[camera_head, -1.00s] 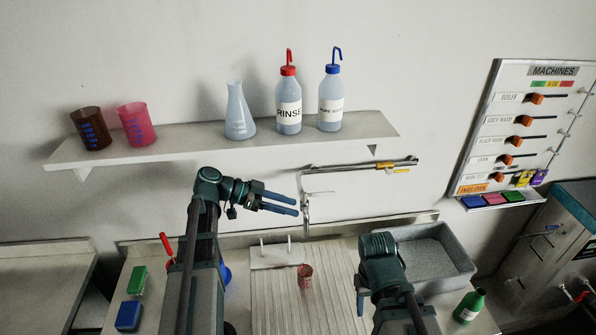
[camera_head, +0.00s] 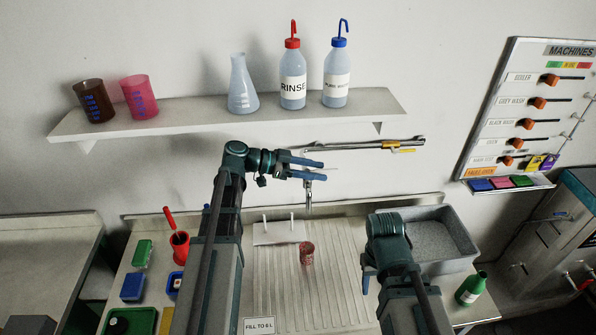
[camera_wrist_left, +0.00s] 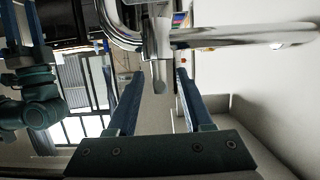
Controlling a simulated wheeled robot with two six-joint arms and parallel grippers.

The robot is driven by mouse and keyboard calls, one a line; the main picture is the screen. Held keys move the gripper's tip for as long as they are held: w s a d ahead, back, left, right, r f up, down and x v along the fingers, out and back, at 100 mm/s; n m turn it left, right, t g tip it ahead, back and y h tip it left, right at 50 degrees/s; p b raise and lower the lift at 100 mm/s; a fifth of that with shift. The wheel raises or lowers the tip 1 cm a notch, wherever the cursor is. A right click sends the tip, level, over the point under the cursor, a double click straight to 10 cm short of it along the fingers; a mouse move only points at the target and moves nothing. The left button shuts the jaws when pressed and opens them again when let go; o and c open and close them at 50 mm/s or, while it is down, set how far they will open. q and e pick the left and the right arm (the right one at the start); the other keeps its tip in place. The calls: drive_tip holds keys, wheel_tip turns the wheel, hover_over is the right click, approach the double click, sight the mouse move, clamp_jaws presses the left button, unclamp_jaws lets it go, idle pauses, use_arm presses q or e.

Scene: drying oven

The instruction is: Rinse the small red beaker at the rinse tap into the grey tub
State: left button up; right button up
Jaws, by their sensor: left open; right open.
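The small red beaker (camera_head: 307,253), speckled, stands upright on the ribbed draining board (camera_head: 275,300). The rinse tap (camera_head: 309,192) hangs down from the wall above and behind it. The grey tub (camera_head: 450,266) is to the right, partly hidden by my right arm. My left gripper (camera_head: 323,171) is open and empty at the tap's height. In the left wrist view its open fingers (camera_wrist_left: 160,76) point at a metal tap part (camera_wrist_left: 158,50) that shows between and beyond the tips; contact cannot be told. My right gripper (camera_head: 368,282) is low, left of the tub, its fingers mostly hidden.
A white peg stand (camera_head: 279,233) is behind the beaker. The wall shelf (camera_head: 200,120) holds beakers, a flask and two wash bottles. A metal wall pipe (camera_head: 350,147) runs behind my left gripper. A red pot (camera_head: 180,246) stands left; a green bottle (camera_head: 470,289) stands right.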

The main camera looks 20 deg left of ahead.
sight(329, 172)
use_arm(q)
drive_tip(key=shift+b+x, duration=0.5)
drive_tip(key=shift+x, duration=1.9)
clamp_jaws()
drive_tip(key=shift+g, duration=0.3)
drive_tip(key=s+m+g, duration=0.1)
drive_tip(key=g, duration=0.1)
drive_tip(key=s+m+g+h, duration=0.1)
drive_tip(key=m+g, duration=0.1)
drive_tip(key=shift+d+m, duration=0.25)
drive_tip(key=shift+m, duration=0.05)
drive_tip(key=shift+s, duration=0.1)
